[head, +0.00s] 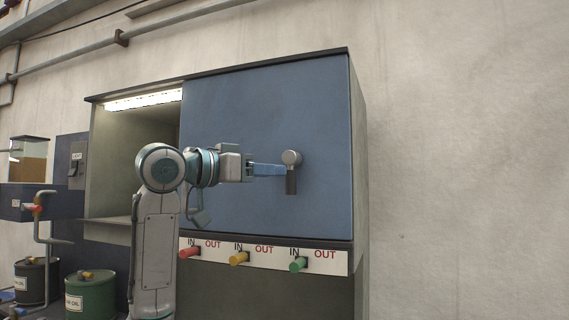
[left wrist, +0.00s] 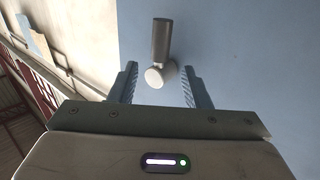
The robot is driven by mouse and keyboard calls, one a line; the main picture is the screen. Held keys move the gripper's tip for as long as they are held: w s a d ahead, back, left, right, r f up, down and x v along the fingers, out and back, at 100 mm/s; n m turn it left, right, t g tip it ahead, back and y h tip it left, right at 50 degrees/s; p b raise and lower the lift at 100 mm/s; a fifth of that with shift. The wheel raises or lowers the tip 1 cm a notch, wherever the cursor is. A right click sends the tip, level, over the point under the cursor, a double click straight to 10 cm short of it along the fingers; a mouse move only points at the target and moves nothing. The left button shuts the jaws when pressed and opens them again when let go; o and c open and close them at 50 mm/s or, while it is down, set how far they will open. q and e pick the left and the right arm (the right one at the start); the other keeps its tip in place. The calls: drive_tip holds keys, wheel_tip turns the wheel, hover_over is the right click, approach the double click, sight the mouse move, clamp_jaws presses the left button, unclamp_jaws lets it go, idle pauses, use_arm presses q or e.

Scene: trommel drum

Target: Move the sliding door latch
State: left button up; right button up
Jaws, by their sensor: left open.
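The blue sliding door (head: 250,110) covers the right part of a grey cabinet, and the left part of the cabinet stands open. The latch (head: 291,181) on the door has a round grey pivot and a dark handle hanging straight down. My left gripper (head: 283,170) reaches in from the left, its blue fingers close to the latch. In the left wrist view the latch (left wrist: 162,42) shows its bar and round knob. The fingers of my left gripper (left wrist: 160,80) are apart, one on each side of the knob, with gaps visible. My right gripper is not in view.
Red, yellow and green knobs (head: 239,258) stick out of a strip marked IN and OUT below the door. A lit recess (head: 140,150) is at the left. A green drum (head: 90,296) stands at lower left. The wall at right is clear.

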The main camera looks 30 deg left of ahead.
sight(292, 176)
use_arm(q)
drive_tip(key=p+x, duration=0.1)
drive_tip(key=x, duration=0.3)
drive_tip(key=shift+w+d, duration=0.15)
drive_tip(key=shift+w, duration=0.2)
drive_tip(key=shift+c, duration=0.2)
clamp_jaws()
